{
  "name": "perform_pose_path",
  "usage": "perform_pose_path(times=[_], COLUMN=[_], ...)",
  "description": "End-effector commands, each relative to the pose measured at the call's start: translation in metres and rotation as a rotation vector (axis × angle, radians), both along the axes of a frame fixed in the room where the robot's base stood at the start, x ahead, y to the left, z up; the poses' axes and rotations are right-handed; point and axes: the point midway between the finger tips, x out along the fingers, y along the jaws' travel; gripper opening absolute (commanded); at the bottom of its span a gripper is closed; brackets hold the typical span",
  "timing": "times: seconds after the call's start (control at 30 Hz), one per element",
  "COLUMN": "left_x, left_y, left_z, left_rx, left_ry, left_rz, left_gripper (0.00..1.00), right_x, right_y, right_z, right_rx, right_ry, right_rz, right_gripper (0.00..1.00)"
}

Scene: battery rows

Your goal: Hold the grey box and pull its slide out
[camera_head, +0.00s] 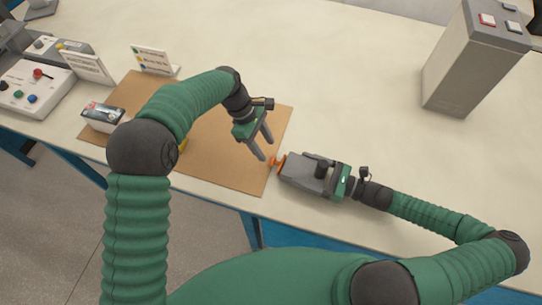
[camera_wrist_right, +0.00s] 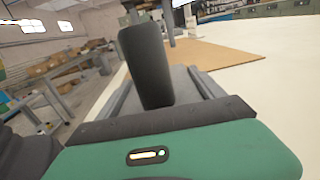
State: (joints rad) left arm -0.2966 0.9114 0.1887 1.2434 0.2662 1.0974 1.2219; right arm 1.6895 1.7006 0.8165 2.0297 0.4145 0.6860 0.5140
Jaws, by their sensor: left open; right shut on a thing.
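The grey box (camera_head: 298,168) lies near the table's front edge, at the right edge of the brown mat. An orange knob (camera_head: 278,163) sticks out of its left end. My right gripper (camera_head: 322,181) is shut on the box from the right. A dark upright post (camera_head: 323,167) stands at the grip; it also shows in the right wrist view (camera_wrist_right: 146,65), over a grey surface. My left gripper (camera_head: 265,149) is open, its fingers pointing down just left of and behind the orange knob. I cannot tell whether a fingertip touches the knob.
The brown mat (camera_head: 225,165) lies under my left arm. A small white-and-black box (camera_head: 102,117), sign cards (camera_head: 154,60) and a button panel (camera_head: 36,88) stand at the left. A tall grey case (camera_head: 474,62) stands at the back right. The middle back of the table is clear.

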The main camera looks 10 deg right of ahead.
Motion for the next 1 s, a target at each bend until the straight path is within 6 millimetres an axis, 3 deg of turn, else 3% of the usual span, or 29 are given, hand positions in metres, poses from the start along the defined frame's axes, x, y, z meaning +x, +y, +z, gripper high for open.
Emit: perform_pose_path(times=[0.1,0.23,0.6,1.0], left_x=[-0.007,-0.012,-0.014,-0.013], left_y=[-0.009,-0.015,-0.018,-0.018], left_z=[-0.027,-0.047,-0.057,-0.056], left_rx=[0.002,0.002,0.000,0.000], left_ry=[0.003,0.001,-0.002,-0.004], left_rz=[-0.002,-0.002,-0.001,0.000], left_gripper=[0.49,0.49,0.49,0.00], right_x=[0.000,0.000,0.000,0.000], right_y=[0.000,0.000,0.001,0.001], right_z=[0.001,0.001,0.001,0.001], right_rx=[0.002,0.002,0.001,0.002], right_ry=[-0.001,-0.001,-0.002,-0.002], right_rz=[0.001,0.001,0.001,0.002], right_gripper=[0.17,0.17,0.17,0.17])
